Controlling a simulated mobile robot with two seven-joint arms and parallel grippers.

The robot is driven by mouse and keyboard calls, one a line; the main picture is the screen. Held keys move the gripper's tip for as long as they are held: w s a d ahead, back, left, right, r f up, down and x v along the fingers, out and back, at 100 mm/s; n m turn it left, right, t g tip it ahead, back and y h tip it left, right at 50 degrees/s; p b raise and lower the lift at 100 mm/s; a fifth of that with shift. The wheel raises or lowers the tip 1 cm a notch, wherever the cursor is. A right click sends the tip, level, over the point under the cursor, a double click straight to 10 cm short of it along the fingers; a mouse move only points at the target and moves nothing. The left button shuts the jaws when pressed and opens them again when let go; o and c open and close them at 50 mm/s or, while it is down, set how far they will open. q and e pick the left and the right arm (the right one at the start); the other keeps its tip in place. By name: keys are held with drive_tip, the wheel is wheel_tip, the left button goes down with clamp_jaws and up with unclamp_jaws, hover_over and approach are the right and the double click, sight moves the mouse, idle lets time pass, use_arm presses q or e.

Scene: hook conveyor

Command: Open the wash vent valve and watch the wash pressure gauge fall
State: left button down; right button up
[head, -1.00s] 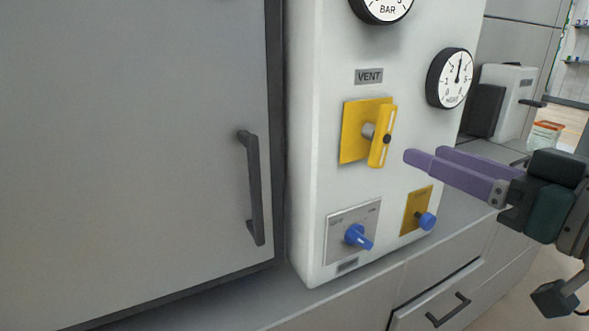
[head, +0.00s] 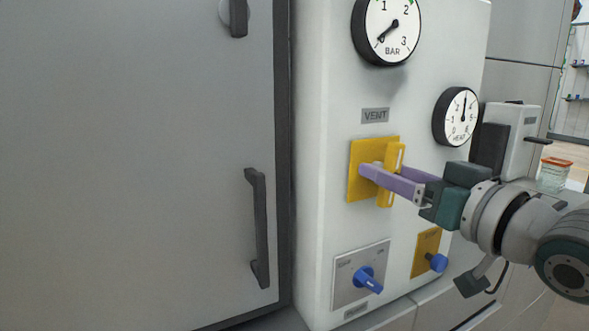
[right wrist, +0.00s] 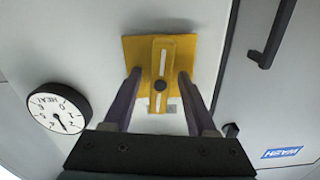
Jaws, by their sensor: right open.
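The vent valve is a yellow T-shaped handle (head: 397,158) on a yellow plate (head: 358,180), under a VENT label (head: 375,115). Its bar stands upright. My right gripper (head: 380,176) is at the handle with its purple fingers open. In the right wrist view the handle (right wrist: 160,66) lies between the two fingers (right wrist: 158,84), with a gap on each side. A round gauge marked BAR (head: 392,28) is above, its needle pointing lower left near the low end. No label in view says it is the wash gauge. My left gripper is not in view.
A HEAT gauge (head: 458,116) is right of the valve. Blue knobs (head: 366,280) (head: 437,262) sit below it. A grey cabinet door with a dark handle (head: 258,228) stands left. A white appliance (head: 512,135) and a jar (head: 553,174) are at the right.

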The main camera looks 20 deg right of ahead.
clamp_jaws()
idle(0.5)
